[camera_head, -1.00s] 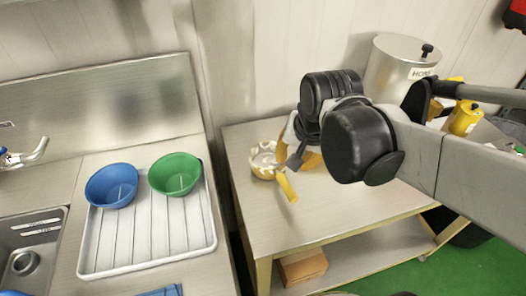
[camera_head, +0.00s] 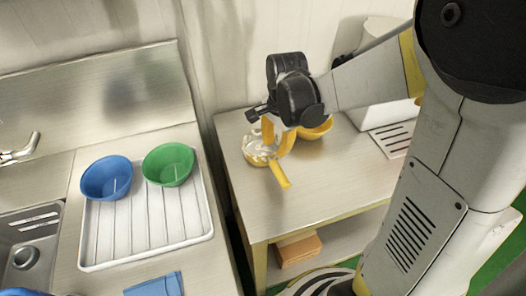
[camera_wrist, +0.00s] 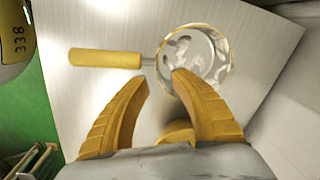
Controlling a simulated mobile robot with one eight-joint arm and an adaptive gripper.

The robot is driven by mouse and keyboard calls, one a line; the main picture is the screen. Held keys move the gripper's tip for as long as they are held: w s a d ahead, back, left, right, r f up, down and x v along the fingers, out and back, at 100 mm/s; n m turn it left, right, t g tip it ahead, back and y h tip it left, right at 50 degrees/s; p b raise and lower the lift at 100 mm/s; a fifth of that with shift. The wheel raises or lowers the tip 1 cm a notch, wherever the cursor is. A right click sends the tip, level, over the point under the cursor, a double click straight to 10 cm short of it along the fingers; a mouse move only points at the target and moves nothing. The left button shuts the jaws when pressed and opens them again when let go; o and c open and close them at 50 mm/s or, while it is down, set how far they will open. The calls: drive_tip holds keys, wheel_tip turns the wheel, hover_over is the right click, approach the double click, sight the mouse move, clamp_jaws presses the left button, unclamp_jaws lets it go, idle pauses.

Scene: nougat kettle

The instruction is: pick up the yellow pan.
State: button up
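The yellow pan (camera_head: 256,150) stands on the steel table (camera_head: 325,183), its handle (camera_head: 280,175) pointing toward the front. In the wrist view the pan (camera_wrist: 222,50) has a yellow rim, a pale interior with whitish patches, and a yellow handle (camera_wrist: 105,58) pointing left. My gripper (camera_head: 276,148) is over the right side of the pan in the head view. In the wrist view my gripper (camera_wrist: 160,78) has its two yellow fingers spread with nothing held between them. The right fingertip overlaps the pan's edge in the picture; I cannot tell whether it touches.
A yellow bowl (camera_head: 316,131) stands on the table just right of my gripper. A slotted metal piece (camera_head: 394,137) lies farther right. A blue bowl (camera_head: 107,178) and a green bowl (camera_head: 168,164) sit on a white drying rack (camera_head: 147,252) at left. The table's front is clear.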

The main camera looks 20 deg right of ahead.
sight(274, 156)
drive_tip(key=f+b, duration=0.1)
drive_tip(key=f, duration=0.1)
drive_tip(key=f+b, duration=0.1)
drive_tip(key=f, duration=0.2)
drive_tip(key=shift+w+a+f, duration=0.1)
drive_tip(key=shift+w+f, duration=0.05)
drive_tip(key=shift+w, duration=0.05)
clamp_jaws()
